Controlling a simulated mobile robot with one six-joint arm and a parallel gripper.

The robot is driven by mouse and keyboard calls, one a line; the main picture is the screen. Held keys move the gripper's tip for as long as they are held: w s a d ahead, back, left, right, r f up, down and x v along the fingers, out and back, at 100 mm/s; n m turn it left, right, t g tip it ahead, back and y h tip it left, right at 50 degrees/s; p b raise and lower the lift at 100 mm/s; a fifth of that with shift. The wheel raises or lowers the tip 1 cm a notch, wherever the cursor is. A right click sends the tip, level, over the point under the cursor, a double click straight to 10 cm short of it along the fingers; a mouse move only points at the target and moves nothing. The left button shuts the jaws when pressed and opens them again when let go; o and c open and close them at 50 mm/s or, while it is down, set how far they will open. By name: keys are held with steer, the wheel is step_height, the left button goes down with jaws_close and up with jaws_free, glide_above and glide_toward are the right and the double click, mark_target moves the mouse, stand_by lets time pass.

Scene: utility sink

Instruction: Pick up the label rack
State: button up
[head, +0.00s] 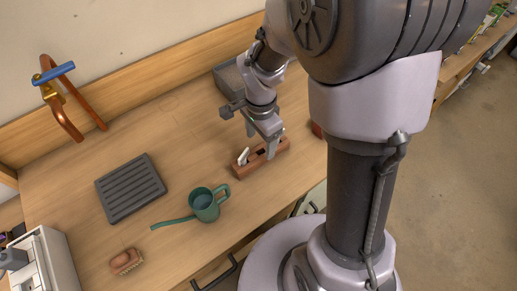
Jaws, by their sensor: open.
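The likely label rack is a low reddish-brown wooden block (244,170) on the wooden counter, with white pieces standing in its top. It lies slanted, near the counter's front edge. My gripper (262,143) points down over it and is open. One finger reaches down at the middle of the block and hides part of it. I cannot tell whether the finger touches it.
A teal watering can (205,207) stands to the left, its spout pointing left. A dark ribbed mat (130,188), a brush (127,261) and a copper tap (63,108) are further left. A grey tray (227,80) lies behind my gripper. The counter between them is clear.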

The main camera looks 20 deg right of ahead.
mark_target(261, 151)
step_height(261, 151, down, 6)
steer(key=b, duration=0.3)
steer(key=shift+s+d, duration=0.1)
steer(key=shift+s, duration=0.05)
steer(key=shift+r, duration=0.2)
steer(key=shift+c, duration=0.2)
jaws_close()
steer(key=shift+r, duration=0.1)
